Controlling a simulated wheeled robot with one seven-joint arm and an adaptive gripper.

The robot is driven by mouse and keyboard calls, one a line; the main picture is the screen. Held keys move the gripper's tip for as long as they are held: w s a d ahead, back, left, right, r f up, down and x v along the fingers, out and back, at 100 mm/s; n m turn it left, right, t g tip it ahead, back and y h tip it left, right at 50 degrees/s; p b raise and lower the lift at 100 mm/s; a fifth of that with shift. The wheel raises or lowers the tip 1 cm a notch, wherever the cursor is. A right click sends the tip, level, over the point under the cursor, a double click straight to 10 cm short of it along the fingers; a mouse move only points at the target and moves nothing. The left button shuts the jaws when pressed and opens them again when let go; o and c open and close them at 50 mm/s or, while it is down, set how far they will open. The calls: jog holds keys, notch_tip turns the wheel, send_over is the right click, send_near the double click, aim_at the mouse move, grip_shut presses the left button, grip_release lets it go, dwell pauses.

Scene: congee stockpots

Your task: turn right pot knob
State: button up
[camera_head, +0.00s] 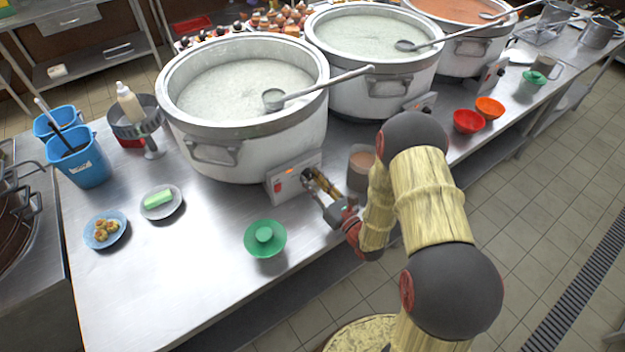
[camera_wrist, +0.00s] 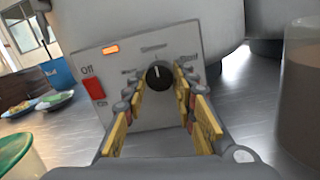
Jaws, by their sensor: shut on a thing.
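A black round knob (camera_wrist: 159,73) with a white pointer mark facing up sits on the control box of the nearest pot in the wrist view. My gripper (camera_wrist: 158,82) is shut on this knob, with yellow-padded fingers on either side. In the head view my gripper (camera_head: 313,180) reaches the front of the control box (camera_head: 284,183) from the right and hides the knob. The large white pot (camera_head: 240,140) behind it holds pale congee. The box also has a red rocker switch (camera_wrist: 93,87) and an orange lamp (camera_wrist: 110,49).
A brown-filled cup (camera_head: 361,160) stands just right of my gripper, also in the wrist view (camera_wrist: 300,90). Two more pots (camera_head: 375,95) (camera_head: 465,50) stand to the right.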

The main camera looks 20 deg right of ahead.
jog(key=o, duration=1.2)
jog(key=shift+c, duration=0.2)
jog(key=v, duration=1.2)
